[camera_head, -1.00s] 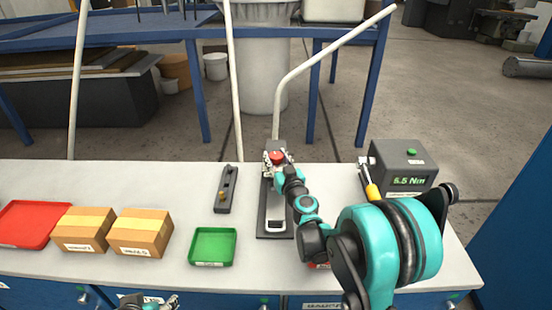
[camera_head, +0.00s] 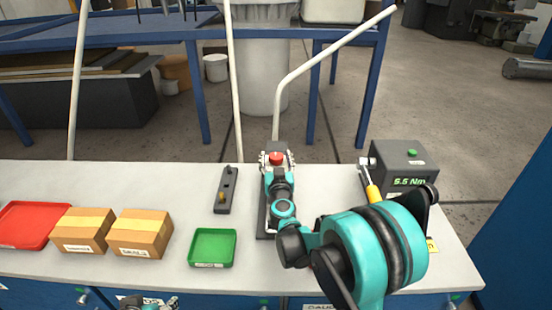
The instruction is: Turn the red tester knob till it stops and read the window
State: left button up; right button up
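The red tester knob (camera_head: 276,158) sits at the far end of a dark, upright-looking tester fixture (camera_head: 262,222) in the middle of the bench. My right gripper (camera_head: 277,160) is at the knob, with pale finger parts on either side of it. Whether the fingers press on it is too small to tell. My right arm covers most of the fixture's near part, so a window there cannot be read. My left gripper (camera_head: 171,302) is low at the bottom edge, mostly out of frame, away from the fixture.
Two cartons (camera_head: 140,232) and a red tray (camera_head: 28,224) are farther left. A grey box (camera_head: 403,165) reading 5.5 Nm and a yellow-handled tool (camera_head: 373,193) stand right.

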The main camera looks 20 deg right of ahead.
jog(key=s+a, duration=0.2)
jog(key=s, duration=0.9)
jog(key=shift+s+a, duration=0.15)
jog(key=shift+s, duration=0.25)
jog(key=s+a+r+n+g+y, duration=0.2)
jog(key=s+a+r+n+y, duration=0.25)
jog(key=s+a+y, duration=0.35)
jog(key=s+d+f+g+h, duration=0.1)
jog(key=s+d+f+g, duration=0.1)
jog(key=s+f+g, duration=0.1)
jog(key=s+d+f+m+g+h, duration=0.1)
jog(key=s+d+f+g+h, duration=0.1)
jog(key=s+f, duration=0.3)
jog(key=s+d+f+m+g+h, duration=0.1)
jog(key=s+d+f+g, duration=0.2)
jog(key=s, duration=0.6)
jog(key=shift+s+d+f+g+h, duration=0.1)
jog(key=shift+d+f+g+h, duration=0.2)
jog(key=shift+d+f, duration=0.2)
